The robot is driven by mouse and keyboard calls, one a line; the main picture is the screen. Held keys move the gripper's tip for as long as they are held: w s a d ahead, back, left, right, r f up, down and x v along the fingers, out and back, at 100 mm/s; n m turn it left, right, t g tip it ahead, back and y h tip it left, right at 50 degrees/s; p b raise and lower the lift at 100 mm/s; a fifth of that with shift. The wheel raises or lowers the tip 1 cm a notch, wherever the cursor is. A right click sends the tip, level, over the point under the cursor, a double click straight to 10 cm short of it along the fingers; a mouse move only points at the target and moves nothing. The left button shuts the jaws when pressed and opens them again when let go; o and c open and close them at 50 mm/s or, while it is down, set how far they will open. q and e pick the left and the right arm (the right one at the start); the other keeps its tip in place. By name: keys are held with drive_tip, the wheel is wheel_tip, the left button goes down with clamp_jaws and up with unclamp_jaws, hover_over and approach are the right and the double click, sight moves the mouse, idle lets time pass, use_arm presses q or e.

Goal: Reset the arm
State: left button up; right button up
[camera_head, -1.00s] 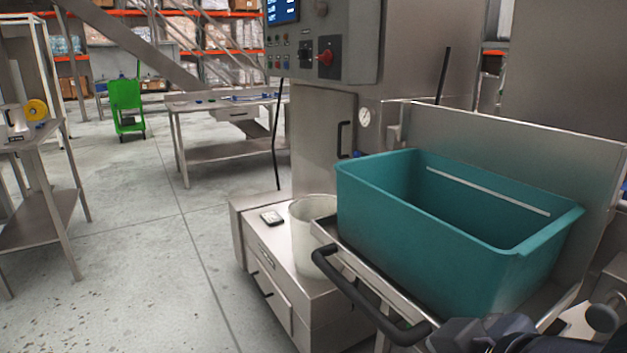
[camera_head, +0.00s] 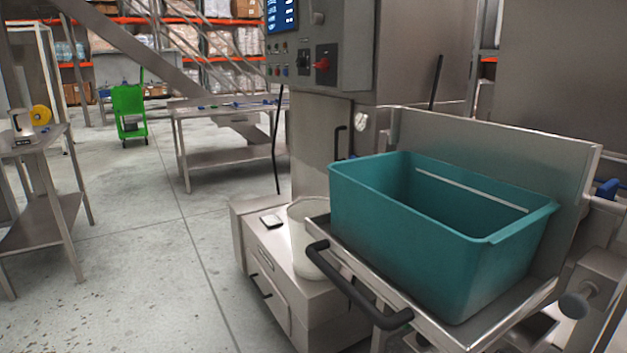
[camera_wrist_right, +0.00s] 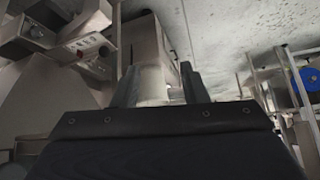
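My right gripper (camera_wrist_right: 158,84) shows in the right wrist view. Its two dark fingers stand apart with nothing held between them. A whitish round form, probably the white bucket, shows beyond the fingers. No gripper shows in the head view now, and my left gripper is in neither view. The teal bin (camera_head: 420,235) sits on a steel tilting tray (camera_head: 490,308) with a black handle, in the right half of the head view.
A control panel (camera_head: 318,50) hangs above. Steel tables, a green cart (camera_head: 129,112) and a stair stand further back.

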drive_tip(key=s+d+f+m+g, duration=0.1)
drive_tip(key=s+f+m, duration=0.1)
drive_tip(key=f, duration=0.3)
drive_tip(key=s+d+f+m, duration=0.1)
drive_tip(key=d+f+m, duration=0.1)
drive_tip(key=f, duration=0.3)
wheel_tip(320, 180, up, 22)
drive_tip(key=y+p, duration=0.1)
drive_tip(key=p, duration=2.1)
drive_tip(key=shift+s+f+m, duration=0.15)
drive_tip(key=shift+s+m, duration=0.2)
drive_tip(key=shift+m, duration=0.05)
